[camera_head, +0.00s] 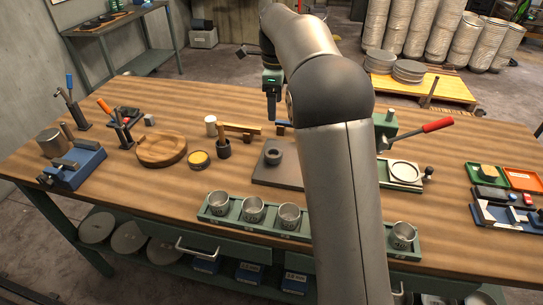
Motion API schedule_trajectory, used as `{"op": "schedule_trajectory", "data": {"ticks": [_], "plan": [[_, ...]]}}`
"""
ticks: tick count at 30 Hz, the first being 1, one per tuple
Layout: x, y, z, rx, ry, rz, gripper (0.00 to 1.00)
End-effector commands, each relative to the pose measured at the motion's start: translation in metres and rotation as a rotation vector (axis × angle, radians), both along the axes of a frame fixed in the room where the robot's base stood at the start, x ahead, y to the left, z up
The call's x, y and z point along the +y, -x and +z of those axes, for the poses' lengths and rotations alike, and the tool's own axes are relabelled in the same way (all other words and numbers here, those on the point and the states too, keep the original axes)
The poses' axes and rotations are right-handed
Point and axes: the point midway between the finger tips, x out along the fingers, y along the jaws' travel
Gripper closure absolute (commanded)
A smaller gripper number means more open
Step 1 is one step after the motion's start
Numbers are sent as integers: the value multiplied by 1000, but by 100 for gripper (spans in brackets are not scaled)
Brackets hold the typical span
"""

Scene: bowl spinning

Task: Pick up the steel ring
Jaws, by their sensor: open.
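My gripper (271,117) points down over the back middle of the bench, above the area of a grey plate (290,178). It is open, with nothing seen in it; its fingers look edge-on. A small dark grey ring-shaped piece (273,157) lies on that plate, below my gripper and apart from it. A thin, pale metal ring (405,164) lies on a light square block to the right of my arm. I cannot tell for sure which of these two is the steel ring. My arm hides the right part of the plate.
A green tray (222,222) with several metal cups runs along the front edge, partly behind my arm. A wooden bowl (160,150), a yellow-topped tin (199,159) and a blue vise (78,167) stand left. A red-handled press (436,125) stands right.

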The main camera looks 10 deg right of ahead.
Motion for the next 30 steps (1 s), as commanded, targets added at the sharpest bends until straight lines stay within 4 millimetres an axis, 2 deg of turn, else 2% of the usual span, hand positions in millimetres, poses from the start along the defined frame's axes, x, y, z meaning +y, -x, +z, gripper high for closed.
{"op": "schedule_trajectory", "data": {"ticks": [5,12,18,26,30], "plan": [[1,-7,-19,5,4,-53,23],[0,-6,-71,5,2,-52,23],[1,-6,-108,3,2,-50,23],[1,-6,-127,0,3,-50,23],[2,-4,-146,4,3,-50,23]]}}
